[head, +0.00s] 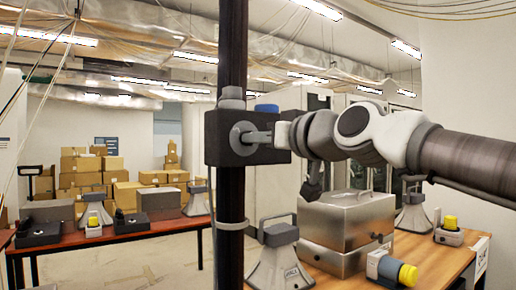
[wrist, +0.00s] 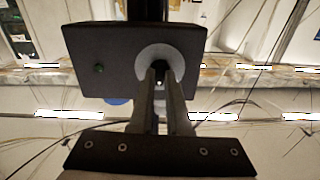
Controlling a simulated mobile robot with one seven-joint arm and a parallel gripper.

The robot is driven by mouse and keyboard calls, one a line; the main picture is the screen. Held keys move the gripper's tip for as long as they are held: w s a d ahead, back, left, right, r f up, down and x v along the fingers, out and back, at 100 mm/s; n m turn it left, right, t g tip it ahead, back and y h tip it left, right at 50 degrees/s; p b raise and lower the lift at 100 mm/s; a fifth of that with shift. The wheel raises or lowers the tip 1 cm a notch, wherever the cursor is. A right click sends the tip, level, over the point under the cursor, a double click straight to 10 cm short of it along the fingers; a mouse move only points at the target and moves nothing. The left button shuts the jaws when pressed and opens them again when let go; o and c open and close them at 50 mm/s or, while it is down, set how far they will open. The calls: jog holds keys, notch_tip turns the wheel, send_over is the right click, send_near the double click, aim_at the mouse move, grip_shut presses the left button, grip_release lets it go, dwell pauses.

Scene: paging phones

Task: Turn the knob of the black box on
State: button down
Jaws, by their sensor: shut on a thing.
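The black box (head: 222,150) is fixed to a dark upright pole in the middle of the head view. It also fills the upper middle of the wrist view (wrist: 110,50), with a small green spot on its face. Its knob has a round grey base (head: 240,133), which also shows in the wrist view (wrist: 150,57). My gripper (head: 264,136) reaches in from the right at the height of the box. In the wrist view its two fingers (wrist: 161,78) close on the knob's middle part. The fingers hide much of that part, so its angle is hard to tell.
A blue round button (head: 267,108) sits on top of the box. Below, a wooden table (head: 432,262) holds metal boxes (head: 345,222), grey horn-like devices and a yellow-ended device (head: 392,268). A reddish table (head: 150,237) stands left. Cardboard boxes are stacked behind.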

jog(key=shift+m+b, duration=1.25)
jog(key=shift+m, duration=2.85)
jog(key=c, duration=0.9)
grip_release()
jog(key=shift+s, duration=0.1)
jog(key=v, duration=1.7)
jog(key=shift+s+d+b, duration=0.1)
jog(key=shift+b, duration=0.25)
